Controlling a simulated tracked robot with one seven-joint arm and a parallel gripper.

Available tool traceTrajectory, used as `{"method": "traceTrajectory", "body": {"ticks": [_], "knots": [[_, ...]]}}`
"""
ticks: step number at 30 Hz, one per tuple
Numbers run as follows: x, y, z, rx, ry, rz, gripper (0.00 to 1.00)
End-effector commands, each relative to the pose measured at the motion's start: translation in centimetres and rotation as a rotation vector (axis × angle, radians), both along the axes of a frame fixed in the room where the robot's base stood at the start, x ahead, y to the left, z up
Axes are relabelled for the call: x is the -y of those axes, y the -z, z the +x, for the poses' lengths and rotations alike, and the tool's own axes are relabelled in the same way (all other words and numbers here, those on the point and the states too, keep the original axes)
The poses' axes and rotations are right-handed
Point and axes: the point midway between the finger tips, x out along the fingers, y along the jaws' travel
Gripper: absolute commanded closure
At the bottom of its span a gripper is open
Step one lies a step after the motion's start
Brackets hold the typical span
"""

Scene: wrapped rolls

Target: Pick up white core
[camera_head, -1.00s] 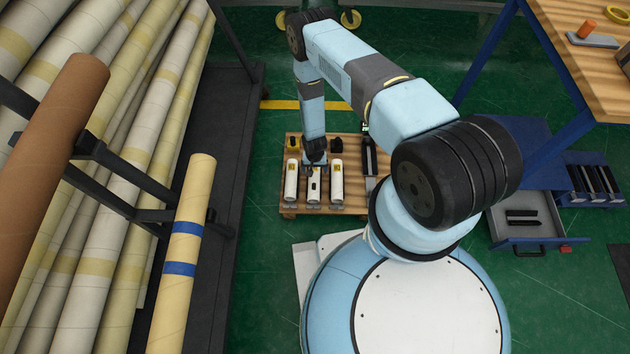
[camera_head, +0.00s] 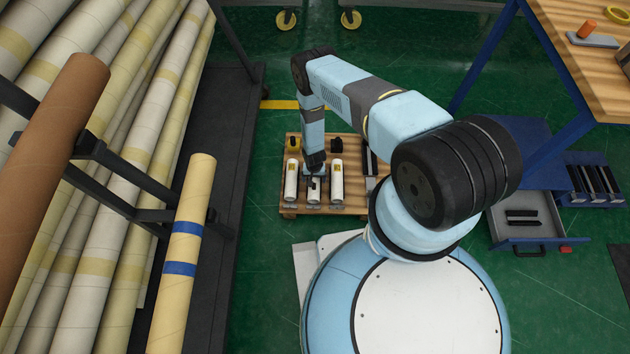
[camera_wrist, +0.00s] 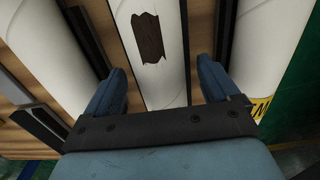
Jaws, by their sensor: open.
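Three white cores lie side by side on a wooden board (camera_head: 290,208) on the floor in the head view. The left core (camera_head: 291,180) and the right core (camera_head: 337,182) each carry a yellow label. The middle core (camera_head: 314,192) is mostly hidden under my gripper (camera_head: 314,172). In the wrist view the middle core (camera_wrist: 165,85) has a dark brown, ragged patch, and my gripper (camera_wrist: 160,90) is open with one blue finger on each side of it. I cannot tell whether the fingers touch it. Another core (camera_wrist: 270,55) with a yellow label lies at the right.
Dark rails separate the cores in the wrist view. A rack of long wrapped rolls (camera_head: 110,200) stands at the left. A workbench (camera_head: 590,75) and an open drawer (camera_head: 527,228) are at the right. Green floor (camera_head: 410,40) is clear behind the board.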

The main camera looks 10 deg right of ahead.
Motion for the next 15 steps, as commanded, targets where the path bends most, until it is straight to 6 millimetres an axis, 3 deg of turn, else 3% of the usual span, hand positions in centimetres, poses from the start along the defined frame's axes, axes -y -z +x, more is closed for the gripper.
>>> {"method": "traceTrajectory", "body": {"ticks": [8, 15], "knots": [[0.02, 0.23, 0.03, 0.000, 0.000, 0.000, 0.11], [0.02, 0.22, 0.03, 0.000, 0.001, 0.000, 0.33]]}}
